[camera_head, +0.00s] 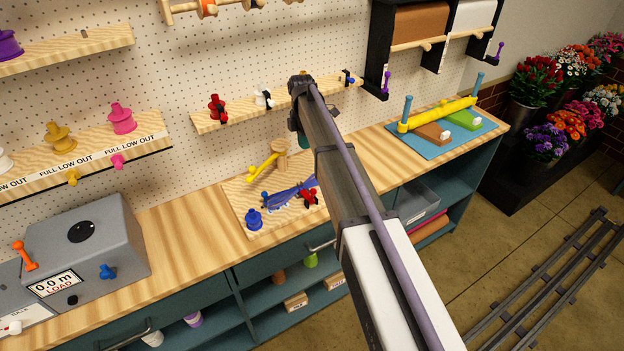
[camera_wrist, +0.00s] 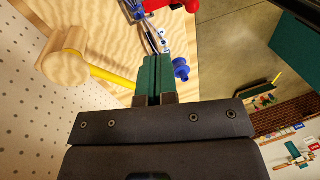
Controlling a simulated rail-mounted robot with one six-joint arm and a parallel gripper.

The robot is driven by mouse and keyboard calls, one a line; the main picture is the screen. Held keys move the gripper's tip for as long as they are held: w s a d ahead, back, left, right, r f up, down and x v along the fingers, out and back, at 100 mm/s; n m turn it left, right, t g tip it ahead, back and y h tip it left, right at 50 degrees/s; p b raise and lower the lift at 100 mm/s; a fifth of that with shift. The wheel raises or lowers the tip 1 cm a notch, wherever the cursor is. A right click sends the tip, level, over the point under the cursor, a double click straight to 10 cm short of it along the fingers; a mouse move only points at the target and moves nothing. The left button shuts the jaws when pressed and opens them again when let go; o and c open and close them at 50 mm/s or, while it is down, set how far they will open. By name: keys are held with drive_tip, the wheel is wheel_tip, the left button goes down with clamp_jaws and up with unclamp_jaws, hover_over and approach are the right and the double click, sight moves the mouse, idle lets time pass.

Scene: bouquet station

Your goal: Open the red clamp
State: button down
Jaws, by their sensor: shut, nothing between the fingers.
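A red clamp-like piece (camera_head: 309,198) lies on the wooden board on the bench, at the right end of a dark blue mechanism (camera_head: 285,192). In the wrist view a red part (camera_wrist: 175,12) shows at the top edge, partly cut off, beside the blue mechanism (camera_wrist: 137,10). My gripper (camera_wrist: 153,70) has green fingers pressed together, with nothing between them. It is above and apart from the board; in the head view my arm hides most of it. Another red piece with black parts (camera_head: 217,108) sits on the pegboard shelf.
A blue knob (camera_head: 254,219) is at the board's front. A grey box (camera_head: 85,250) stands left. Bare bench (camera_head: 190,240) lies between.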

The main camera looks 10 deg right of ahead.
drive_tip(key=shift+f, duration=0.1)
drive_tip(key=s+b+x, duration=0.1)
drive_tip(key=b+x, duration=0.2)
drive_tip(key=x, duration=0.1)
drive_tip(key=b+x, duration=0.4)
drive_tip(key=s+b+x, duration=0.1)
drive_tip(key=b+x, duration=0.2)
drive_tip(key=b, duration=0.1)
drive_tip(key=shift+s+d+f, duration=0.1)
drive_tip(key=shift+s+d, duration=0.05)
drive_tip(key=shift+s, duration=0.7)
drive_tip(key=shift+d, duration=0.15)
